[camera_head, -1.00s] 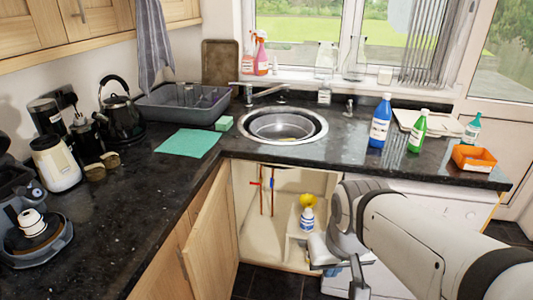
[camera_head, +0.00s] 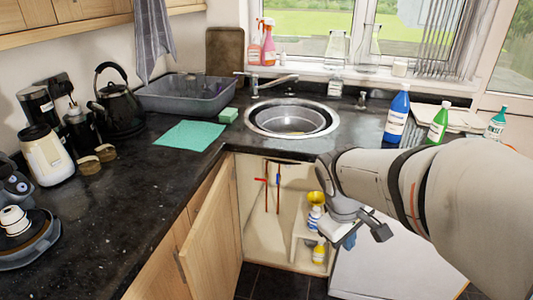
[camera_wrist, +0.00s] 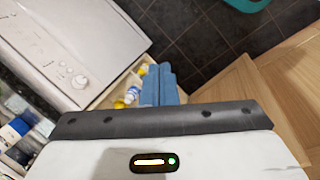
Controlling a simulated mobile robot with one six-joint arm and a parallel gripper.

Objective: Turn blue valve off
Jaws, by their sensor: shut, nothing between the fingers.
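The blue valve (camera_head: 277,179) shows in the head view as a small upright blue handle on a thin pipe inside the open cupboard under the sink. A red valve handle (camera_head: 268,180) is just left of it, on another pipe. My gripper (camera_head: 350,241) is in front of the right side of the cupboard opening, lower than the valves and to their right, well apart from them. In the wrist view its blue fingers (camera_wrist: 161,84) are together with nothing held. I cannot make out either valve in the wrist view.
The open cupboard door (camera_head: 212,235) stands left of the opening. Inside at right are a yellow-topped bottle (camera_head: 315,212) and a lower yellow bottle (camera_head: 319,253). A white appliance (camera_head: 395,265) is to the right. The counter with the sink (camera_head: 291,118) overhangs the opening.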

